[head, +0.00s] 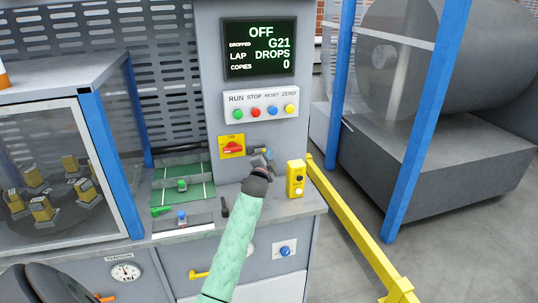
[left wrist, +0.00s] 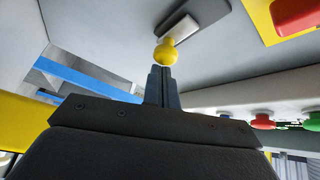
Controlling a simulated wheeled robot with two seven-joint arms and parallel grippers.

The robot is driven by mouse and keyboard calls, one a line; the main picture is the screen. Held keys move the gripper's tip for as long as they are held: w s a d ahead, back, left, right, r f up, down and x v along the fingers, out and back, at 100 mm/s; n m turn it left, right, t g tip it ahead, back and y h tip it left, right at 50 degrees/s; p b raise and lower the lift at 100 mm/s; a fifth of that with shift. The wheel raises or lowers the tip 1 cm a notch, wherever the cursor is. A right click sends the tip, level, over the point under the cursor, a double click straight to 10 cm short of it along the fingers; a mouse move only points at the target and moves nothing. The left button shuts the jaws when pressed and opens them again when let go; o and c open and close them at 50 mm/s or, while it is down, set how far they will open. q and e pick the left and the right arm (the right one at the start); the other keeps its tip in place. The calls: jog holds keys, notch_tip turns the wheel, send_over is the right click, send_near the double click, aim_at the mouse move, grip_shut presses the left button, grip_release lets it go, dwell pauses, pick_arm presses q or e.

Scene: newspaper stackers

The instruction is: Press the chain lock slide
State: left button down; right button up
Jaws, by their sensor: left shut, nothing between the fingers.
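A small slide with a yellow ball knob (left wrist: 166,52) and a pale grey plate (left wrist: 195,20) sits on the grey panel; I take it to be the chain lock slide. In the head view its plate (head: 257,151) is just right of the yellow-and-red switch and partly hidden by my gripper. My left gripper (head: 262,162) reaches up to it, shut and empty. In the left wrist view the closed fingertips (left wrist: 162,70) are right by the knob; I cannot tell whether they touch it. My right gripper is not in view.
The red rotary switch on a yellow plate (head: 231,146) is just left of the gripper. Run, stop, reset and zero buttons (head: 263,110) and an OFF display (head: 260,48) are above. A yellow button box (head: 296,178) and yellow rail (head: 360,235) stand right.

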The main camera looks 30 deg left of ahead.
pick_arm(q)
jog(key=s+a, duration=0.2)
jog(key=s, duration=0.1)
jog(key=shift+a, duration=0.3)
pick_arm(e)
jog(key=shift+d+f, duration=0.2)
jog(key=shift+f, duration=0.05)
